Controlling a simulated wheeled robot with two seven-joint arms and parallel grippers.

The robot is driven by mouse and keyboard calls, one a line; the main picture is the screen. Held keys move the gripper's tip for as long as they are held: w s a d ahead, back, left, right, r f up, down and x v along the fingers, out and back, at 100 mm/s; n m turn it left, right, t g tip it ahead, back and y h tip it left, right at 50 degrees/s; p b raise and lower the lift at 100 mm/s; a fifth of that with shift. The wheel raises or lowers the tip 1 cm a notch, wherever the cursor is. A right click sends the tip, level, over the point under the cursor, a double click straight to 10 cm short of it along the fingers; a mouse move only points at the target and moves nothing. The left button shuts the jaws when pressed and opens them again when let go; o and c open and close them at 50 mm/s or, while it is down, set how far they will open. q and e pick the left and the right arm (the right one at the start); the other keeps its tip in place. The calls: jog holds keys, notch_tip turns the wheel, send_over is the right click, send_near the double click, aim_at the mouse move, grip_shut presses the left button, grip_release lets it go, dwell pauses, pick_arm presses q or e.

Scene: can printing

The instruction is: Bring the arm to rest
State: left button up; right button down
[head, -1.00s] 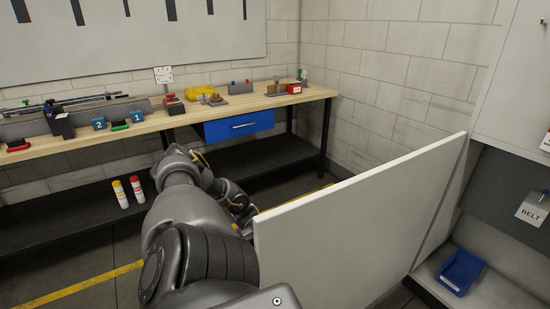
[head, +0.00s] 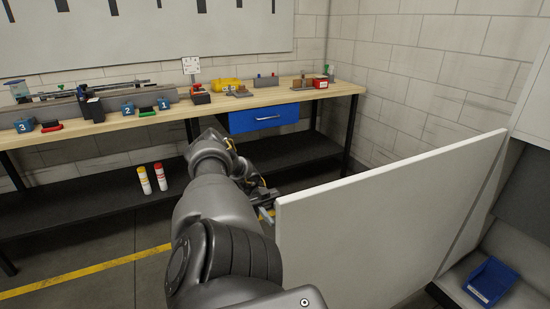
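One grey arm of mine, which looks like the left, rises from the bottom middle of the head view and bends at its far end. Its gripper (head: 266,211) is partly hidden behind my own arm links, low beside the left end of the white panel. I cannot tell whether its fingers are open or shut, or whether it touches the panel. I see nothing held in it. My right gripper is out of view.
A white panel (head: 390,215) stands close to the right of the arm. Ahead is a wooden workbench (head: 90,127) with a blue drawer (head: 263,117). A blue bin (head: 490,281) is at right. Floor at left is clear.

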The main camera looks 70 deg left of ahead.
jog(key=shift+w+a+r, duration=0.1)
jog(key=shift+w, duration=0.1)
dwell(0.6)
